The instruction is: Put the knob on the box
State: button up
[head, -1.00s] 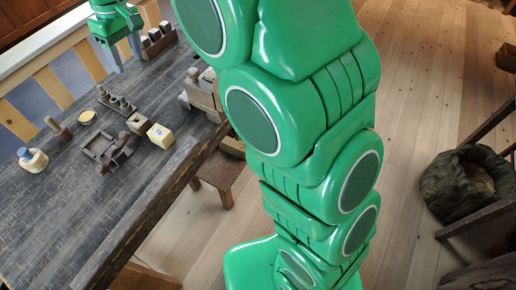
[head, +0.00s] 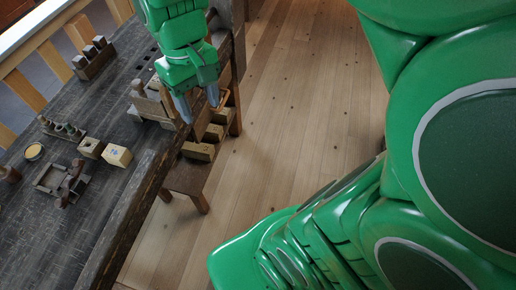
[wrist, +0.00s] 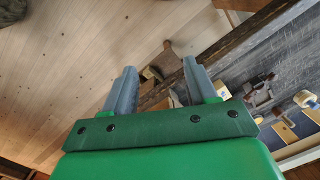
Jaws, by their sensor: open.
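Two small pale boxes stand side by side on the dark table: one with a dark round opening in its top (head: 91,147) and one with a blue mark (head: 117,156). I cannot tell for sure which thing is the knob; a brown turned piece (head: 10,174) stands at the left picture edge, partly cut off. My gripper (head: 198,103) points down beyond the table's right edge, above a low stool with wooden blocks. Its grey fingers are apart with nothing between them; in the wrist view they are spread too (wrist: 160,68).
The table edge (head: 152,182) lies left of my gripper. The stool (head: 186,176) carries several blocks. On the table are a wooden frame (head: 63,183), a peg rack (head: 62,129), a yellow-topped dish (head: 34,152) and a block rack (head: 92,58). Plank floor is clear to the right.

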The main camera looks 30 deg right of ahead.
jog(key=s+d+f+m, duration=0.1)
jog(key=s+d+f, duration=0.1)
jog(key=s, duration=0.4)
jog(key=s+d+f+m, duration=0.2)
jog(key=s+d, duration=0.1)
jog(key=s, duration=0.4)
jog(key=shift+s+d+g, duration=0.15)
jog(key=shift+d+g, duration=0.15)
jog(key=shift+d, duration=0.1)
dwell(0.3)
